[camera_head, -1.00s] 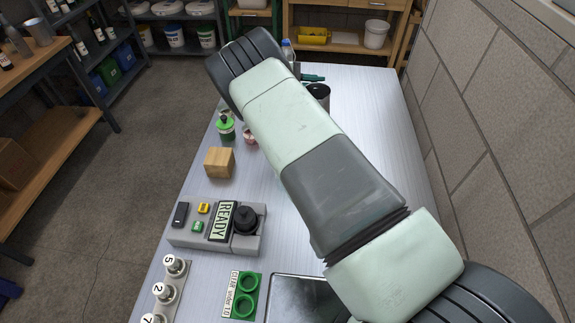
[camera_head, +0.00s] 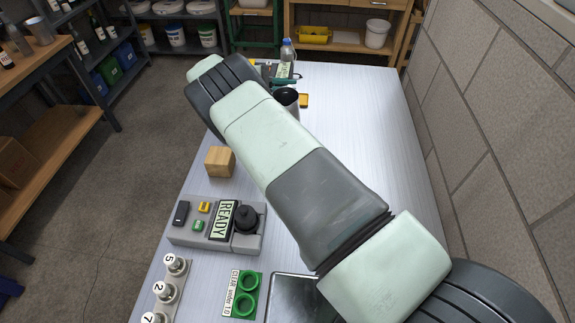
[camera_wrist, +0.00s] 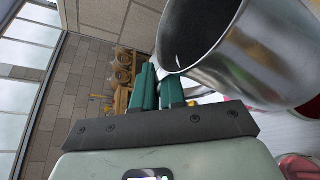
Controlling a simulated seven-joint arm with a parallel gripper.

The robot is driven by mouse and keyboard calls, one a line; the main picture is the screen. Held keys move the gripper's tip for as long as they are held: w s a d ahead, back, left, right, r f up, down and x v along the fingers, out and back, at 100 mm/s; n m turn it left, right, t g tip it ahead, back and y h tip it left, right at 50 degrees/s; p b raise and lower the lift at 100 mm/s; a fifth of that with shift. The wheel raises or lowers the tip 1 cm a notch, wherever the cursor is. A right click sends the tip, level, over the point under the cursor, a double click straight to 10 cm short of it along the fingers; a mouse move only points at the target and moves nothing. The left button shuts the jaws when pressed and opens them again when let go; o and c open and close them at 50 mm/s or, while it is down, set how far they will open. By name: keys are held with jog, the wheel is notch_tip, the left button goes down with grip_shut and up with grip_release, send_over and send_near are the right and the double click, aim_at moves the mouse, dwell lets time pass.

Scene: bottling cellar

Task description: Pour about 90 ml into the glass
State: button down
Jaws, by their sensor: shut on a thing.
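A metal jug (camera_wrist: 225,70) with a dark open mouth is at the upper right of the wrist view, beside my gripper's green fingers (camera_wrist: 158,92). My gripper is shut on it; the exact grip point is hard to see. In the head view the jug (camera_head: 288,99) shows beyond my arm above the far part of the table, with the green fingers (camera_head: 285,83) behind it. I cannot tell its exact tilt or what it contains, and no stream shows. I cannot identify the glass. A pinkish clear thing (camera_wrist: 299,166) is cut off at the wrist view's lower right.
A blue-capped bottle (camera_head: 288,51) stands at the table's far end, and a yellow item (camera_head: 303,101) lies right of the jug. A wooden block (camera_head: 219,161), a grey device reading READY (camera_head: 222,220) and a green two-ring holder (camera_head: 240,293) are nearer. The table's right side is clear.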

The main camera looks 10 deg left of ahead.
aim_at(297, 94)
jog(key=shift+s+d+r+m+t+h, duration=0.15)
jog(key=shift+s+m+t, duration=0.15)
jog(key=shift+s+m, duration=0.4)
jog(key=shift+s+d+f+m+t+h, duration=0.15)
jog(key=shift+s+m+t, duration=0.15)
jog(key=shift+s+m, duration=0.4)
jog(key=shift+s+r+m, duration=0.5)
jog(key=shift+s+r, duration=0.25)
jog(key=shift+s, duration=0.15)
jog(key=shift+s+d+r+m+t+h, duration=0.15)
jog(key=shift+s+m+t+h, duration=0.25)
jog(key=shift+s+m, duration=0.65)
jog(key=shift+s+d+r+m, duration=0.1)
jog(key=shift+s+r+m, duration=0.45)
jog(key=shift+s+r, duration=0.15)
jog(key=shift+s+d, duration=0.1)
jog(key=shift+s+f+m+t+h, duration=0.1)
jog(key=shift+s+m+t+h, duration=0.3)
jog(key=shift+m, duration=0.5)
jog(key=shift+s+d+f+m+h+b, duration=0.15)
jog(key=shift+s+m+h+b, duration=0.15)
jog(key=shift+s+m, duration=0.5)
jog(key=shift+s+d+f+m+h+b, duration=0.1)
jog(key=shift+s+f+m+h+b, duration=0.1)
jog(key=shift+s+m+b, duration=0.25)
jog(key=shift+s+f+m+h+b, duration=0.1)
jog(key=shift+s+m+h+b, duration=0.1)
jog(key=shift+m, duration=0.45)
